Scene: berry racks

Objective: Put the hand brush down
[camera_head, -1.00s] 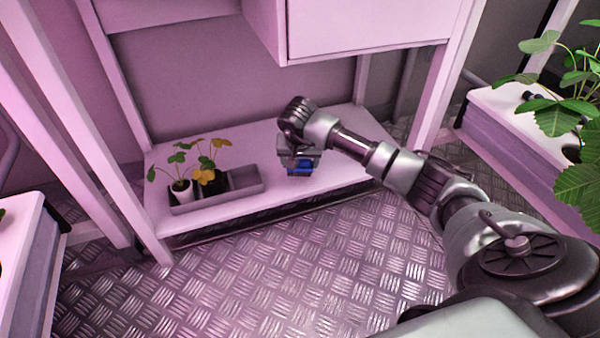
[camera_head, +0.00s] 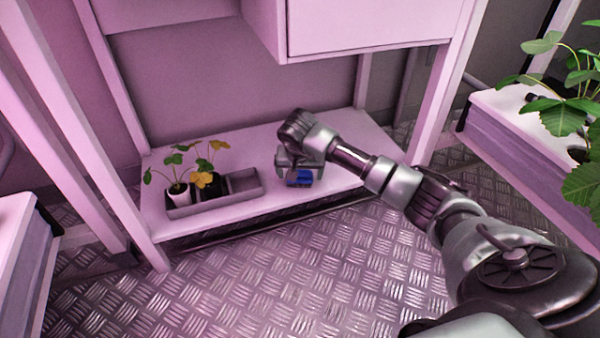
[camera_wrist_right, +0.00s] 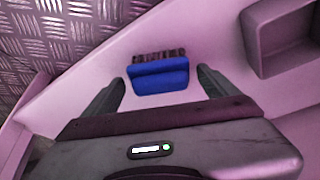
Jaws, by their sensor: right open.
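The hand brush (camera_head: 300,178) has a blue body and sits at the low shelf (camera_head: 345,170), right of the grey tray. In the right wrist view the blue brush (camera_wrist_right: 160,76) shows dark bristles along its far side. My right gripper (camera_head: 299,168) is over the brush, reaching in from the right. In the wrist view its two fingers (camera_wrist_right: 160,88) stand apart on either side of the brush, with gaps showing between them and the blue body. The brush appears to rest on the shelf surface. My left gripper is not in view.
A grey compartment tray (camera_head: 238,188) stands left of the brush, holding a potted green plant (camera_head: 178,184) and one with yellowing leaves (camera_head: 205,172). A rack post (camera_head: 432,100) and a cabinet (camera_head: 365,25) are close to my arm. Free shelf lies right of the brush.

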